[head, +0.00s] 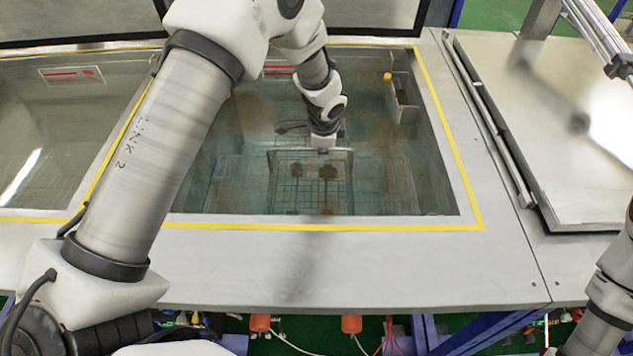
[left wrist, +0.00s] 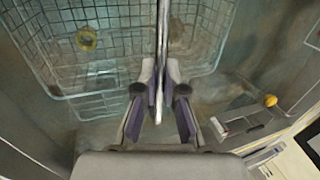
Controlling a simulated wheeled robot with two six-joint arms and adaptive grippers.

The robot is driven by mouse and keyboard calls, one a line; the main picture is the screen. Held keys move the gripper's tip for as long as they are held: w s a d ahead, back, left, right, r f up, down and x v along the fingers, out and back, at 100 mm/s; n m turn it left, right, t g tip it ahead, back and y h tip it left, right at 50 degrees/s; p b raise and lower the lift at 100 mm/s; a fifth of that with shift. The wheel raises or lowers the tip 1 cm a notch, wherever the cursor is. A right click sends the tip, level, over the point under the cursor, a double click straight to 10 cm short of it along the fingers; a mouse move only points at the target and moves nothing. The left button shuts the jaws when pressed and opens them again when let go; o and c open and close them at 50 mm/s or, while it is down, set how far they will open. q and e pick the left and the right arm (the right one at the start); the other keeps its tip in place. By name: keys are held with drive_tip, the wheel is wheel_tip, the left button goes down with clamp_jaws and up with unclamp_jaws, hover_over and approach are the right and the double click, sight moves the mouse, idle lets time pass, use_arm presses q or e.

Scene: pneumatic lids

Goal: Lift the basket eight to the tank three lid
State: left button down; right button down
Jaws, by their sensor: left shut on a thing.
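A wire basket (head: 283,190) with a handle sits inside the open middle tank (head: 440,190), with a few brownish parts in it. My left gripper (head: 323,145) reaches down into the tank and is shut on the basket's handle. In the left wrist view, the fingers (left wrist: 160,98) close around the thin handle bar (left wrist: 162,45), and the basket's wire mesh (left wrist: 45,70) spreads on both sides. I cannot read a number on the basket or tank. The right gripper is out of view.
A second open tank (head: 50,130) lies at the left. A closed metal lid (head: 530,110) covers the right side, with a pneumatic cylinder (head: 600,35) above it. The front ledge (head: 380,265) is clear.

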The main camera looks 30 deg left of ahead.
use_arm(q)
drive_tip(key=shift+w+r+p, duration=0.15)
drive_tip(key=shift+r+p, duration=0.45)
drive_tip(key=shift+r, duration=0.1)
drive_tip(key=shift+r+p, duration=0.7)
drive_tip(key=shift+r, duration=0.2)
wheel_tip(320, 180, up, 22)
drive_tip(key=p, duration=1.2)
drive_tip(key=shift+f, duration=0.2)
idle(3.4)
